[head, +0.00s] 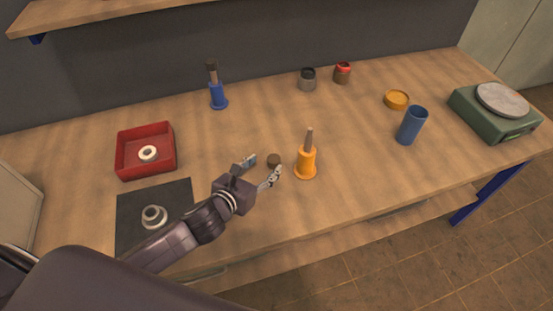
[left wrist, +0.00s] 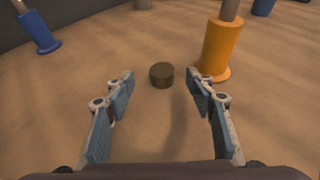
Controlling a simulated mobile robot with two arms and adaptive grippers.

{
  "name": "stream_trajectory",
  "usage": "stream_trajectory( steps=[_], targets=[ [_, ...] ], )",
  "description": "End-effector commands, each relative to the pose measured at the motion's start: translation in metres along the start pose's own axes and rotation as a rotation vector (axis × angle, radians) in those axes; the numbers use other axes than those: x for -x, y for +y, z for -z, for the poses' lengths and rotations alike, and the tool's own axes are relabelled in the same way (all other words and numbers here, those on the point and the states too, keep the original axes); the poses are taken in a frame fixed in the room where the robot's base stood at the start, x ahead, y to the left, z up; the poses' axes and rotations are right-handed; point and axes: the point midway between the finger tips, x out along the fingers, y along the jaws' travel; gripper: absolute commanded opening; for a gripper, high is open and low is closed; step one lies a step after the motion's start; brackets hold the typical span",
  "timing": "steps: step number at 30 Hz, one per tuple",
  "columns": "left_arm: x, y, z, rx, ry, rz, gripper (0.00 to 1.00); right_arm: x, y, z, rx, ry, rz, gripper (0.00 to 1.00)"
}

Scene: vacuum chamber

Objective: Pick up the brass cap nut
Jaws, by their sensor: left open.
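A small dark brown round piece, likely the brass cap nut (head: 274,160), stands on the wooden bench (head: 330,220) in the head view, just left of the orange-handled tool. In the left wrist view the cap nut (left wrist: 161,74) lies ahead of the fingertips, roughly midway between them. My left gripper (head: 263,169) is open and empty, with its fingers pointing at the nut; in the left wrist view the gripper (left wrist: 162,83) shows both fingers apart, not touching it. My right gripper is in neither view.
The orange tool (head: 306,161) stands upright close to the right finger. A red tray (head: 121,163) holding a white ring and a black mat (head: 135,204) with a grey fitting lie left. A blue tool (head: 218,96), blue cup (head: 411,126) and green scale (head: 490,122) stand farther off.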

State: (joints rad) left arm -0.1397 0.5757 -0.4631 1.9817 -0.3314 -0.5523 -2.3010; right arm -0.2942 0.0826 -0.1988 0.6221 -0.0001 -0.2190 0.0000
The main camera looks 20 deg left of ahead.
Motion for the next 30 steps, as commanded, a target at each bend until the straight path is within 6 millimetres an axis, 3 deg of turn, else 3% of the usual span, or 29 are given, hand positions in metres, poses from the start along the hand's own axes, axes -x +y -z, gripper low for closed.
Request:
stream_trajectory(
  steps=[7,18,27,30],
  targets=[
    [-0.025,-0.001,0.0,0.006,0.0,-0.001,0.5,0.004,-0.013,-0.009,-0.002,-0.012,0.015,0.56],
    [-0.068,-0.003,0.005,0.007,0.001,-0.002,0.5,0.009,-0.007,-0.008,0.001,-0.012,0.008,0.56],
    [-0.072,-0.003,0.005,0.006,0.001,0.0,0.5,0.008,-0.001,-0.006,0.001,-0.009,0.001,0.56],
    [-0.072,-0.003,0.005,0.006,0.001,0.0,0.39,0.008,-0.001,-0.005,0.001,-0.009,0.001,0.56]
  ],
)
